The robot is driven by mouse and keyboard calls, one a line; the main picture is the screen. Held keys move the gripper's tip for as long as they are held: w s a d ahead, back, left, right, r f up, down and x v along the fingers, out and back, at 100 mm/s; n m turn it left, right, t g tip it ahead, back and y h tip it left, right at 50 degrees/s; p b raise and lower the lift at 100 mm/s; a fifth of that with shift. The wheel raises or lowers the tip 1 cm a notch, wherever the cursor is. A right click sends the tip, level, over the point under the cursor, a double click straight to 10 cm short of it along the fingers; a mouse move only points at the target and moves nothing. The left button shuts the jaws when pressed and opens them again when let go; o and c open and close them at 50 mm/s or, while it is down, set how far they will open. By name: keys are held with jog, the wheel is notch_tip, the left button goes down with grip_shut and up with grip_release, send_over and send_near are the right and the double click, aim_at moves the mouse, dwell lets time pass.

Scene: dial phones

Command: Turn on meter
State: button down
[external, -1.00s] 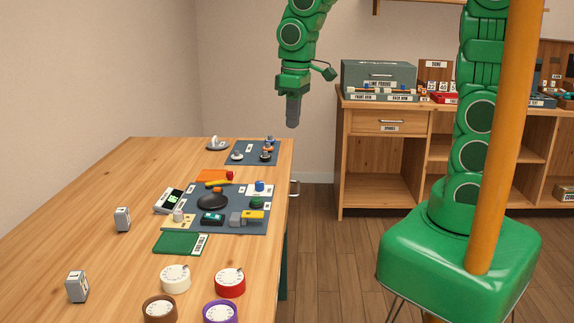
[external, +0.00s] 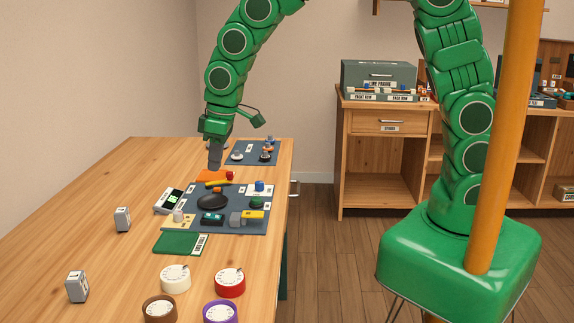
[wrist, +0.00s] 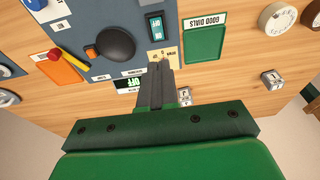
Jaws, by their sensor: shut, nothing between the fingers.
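The meter (external: 169,201) is a pale box with a dark face and green display, lying at the left edge of the blue-grey mat. In the wrist view the meter's display (wrist: 130,85) appears to read OFF, beside my fingers, with part of its body hidden behind my gripper. My gripper (external: 214,168) points down above the far part of the table, beyond the meter. In the wrist view my gripper (wrist: 165,66) has its fingers together and holds nothing. The fingertips overlap the yellow card (wrist: 155,56) in this view; they appear to be above it.
The mat (external: 228,190) holds a round black pad (external: 212,202), a teal switch (external: 212,219) and small parts. An orange card (external: 210,176) lies behind it. A green tray (external: 176,243) and several dials stand nearer. The left of the table is mostly clear.

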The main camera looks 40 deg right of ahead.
aim_at(208, 215)
jog(key=f, duration=0.4)
jog(key=w+a+f, duration=0.1)
jog(key=f, duration=0.7)
jog(key=shift+w+a, duration=0.3)
jog(key=shift+a, duration=0.05)
jog(key=shift+w+f, duration=0.1)
